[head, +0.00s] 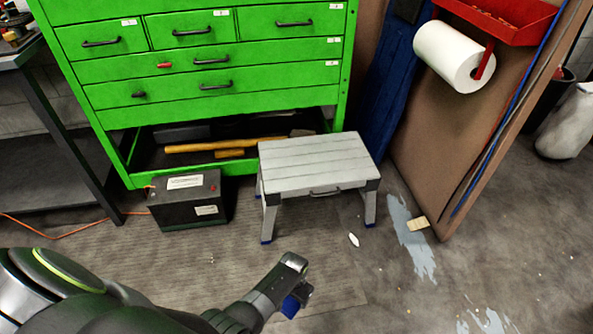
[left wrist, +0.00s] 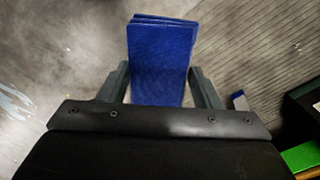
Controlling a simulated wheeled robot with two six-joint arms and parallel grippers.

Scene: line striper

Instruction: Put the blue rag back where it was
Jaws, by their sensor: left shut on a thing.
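The blue rag (left wrist: 161,62) is a folded blue cloth held between the two fingers of my left gripper (left wrist: 160,85) in the left wrist view. In the head view, a small part of the rag (head: 291,306) shows below my left gripper (head: 293,270), at the bottom centre, over the grey floor and in front of the step stool. The rest of the rag is hidden by the gripper. My right gripper is not in view.
A grey step stool (head: 318,165) stands before a green tool chest (head: 206,78). A black battery box (head: 184,208) sits left of the stool. A paper towel roll (head: 450,57) hangs below a red tray (head: 505,19). Open floor lies right of my gripper.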

